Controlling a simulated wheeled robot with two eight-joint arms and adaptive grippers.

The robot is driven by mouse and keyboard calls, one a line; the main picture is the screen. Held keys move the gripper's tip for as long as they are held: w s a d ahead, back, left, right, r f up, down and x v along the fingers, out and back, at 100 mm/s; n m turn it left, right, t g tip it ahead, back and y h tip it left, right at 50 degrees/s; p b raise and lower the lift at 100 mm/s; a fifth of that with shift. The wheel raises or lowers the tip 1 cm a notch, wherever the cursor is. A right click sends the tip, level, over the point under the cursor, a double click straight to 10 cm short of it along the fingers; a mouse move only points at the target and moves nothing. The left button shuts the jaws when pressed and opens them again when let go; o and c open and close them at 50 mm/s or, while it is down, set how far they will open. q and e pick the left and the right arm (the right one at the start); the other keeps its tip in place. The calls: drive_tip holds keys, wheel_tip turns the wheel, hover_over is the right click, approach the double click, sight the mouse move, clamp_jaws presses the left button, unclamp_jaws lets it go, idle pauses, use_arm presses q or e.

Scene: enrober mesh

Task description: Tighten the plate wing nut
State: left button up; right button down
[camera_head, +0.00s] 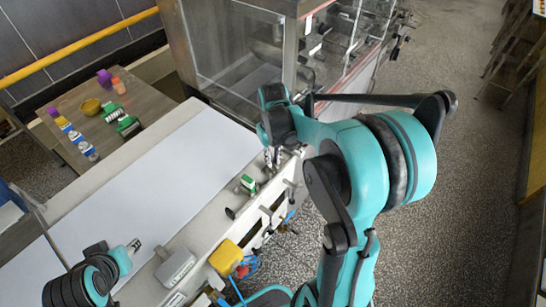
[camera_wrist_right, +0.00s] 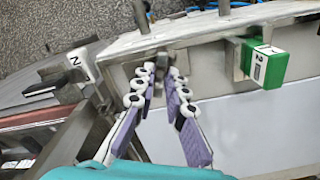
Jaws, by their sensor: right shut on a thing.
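My right gripper (camera_head: 271,157) reaches down to the machine's side rail beside the glass enclosure. In the right wrist view its two purple-padded fingers (camera_wrist_right: 162,72) close in on a small grey metal part at the edge of a metal plate (camera_wrist_right: 118,72). This part looks like the plate wing nut (camera_wrist_right: 162,60). The fingertips hide most of it, so its wings and seating cannot be made out. My left gripper (camera_head: 133,246) is at the lower left above the white belt, apart from the rail; its opening is too small to read.
A green block marked 2 (camera_wrist_right: 264,64) sits on the rail beside the right gripper. A black handle (camera_wrist_right: 55,78) is on the other side. The glass enclosure (camera_head: 240,45) stands behind. A yellow box (camera_head: 226,257) is at the rail's near end. The white belt (camera_head: 150,190) is clear.

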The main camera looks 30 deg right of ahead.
drive_tip(key=shift+m, duration=1.4)
drive_tip(key=m, duration=0.3)
drive_tip(key=shift+m, duration=2.6)
drive_tip(key=shift+m+p, duration=0.3)
drive_tip(key=shift+m, duration=0.6)
